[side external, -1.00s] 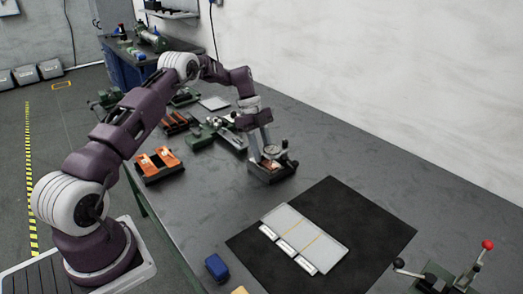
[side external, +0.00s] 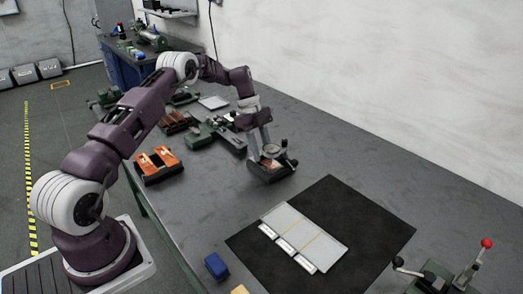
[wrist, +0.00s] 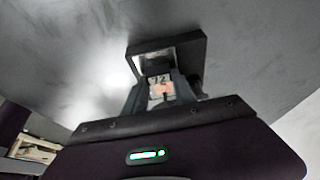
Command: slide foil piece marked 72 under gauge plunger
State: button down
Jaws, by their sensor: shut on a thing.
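The foil piece marked 72 (wrist: 161,82) shows between my gripper's fingers in the wrist view, a small copper-coloured piece with dark digits. My gripper (wrist: 158,95) is shut on it. The gauge (wrist: 168,45), a dark block-like stand, lies just beyond the fingertips in the wrist view. In the side view my gripper (side external: 265,150) is at the gauge (side external: 272,172), which stands on the bench with copper colour showing at its front. I cannot tell whether the foil is under the plunger; the plunger tip is hidden.
A black mat (side external: 375,225) with a grey plate (side external: 318,235) and white labels lies in front of the gauge. Orange-and-black holders (side external: 158,163) and green tools (side external: 215,132) stand to the left. A blue block (side external: 216,266) is near the front edge. The bench right of the gauge is clear.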

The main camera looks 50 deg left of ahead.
aim_at(261, 153)
jog(key=c, duration=1.3)
grip_release()
jog(key=shift+c, duration=0.2)
jog(key=shift+r, duration=1.5)
jog(key=o, duration=0.5)
jog(key=shift+o, duration=0.2)
jog(key=shift+r, duration=2)
jog(key=shift+r, duration=0.1)
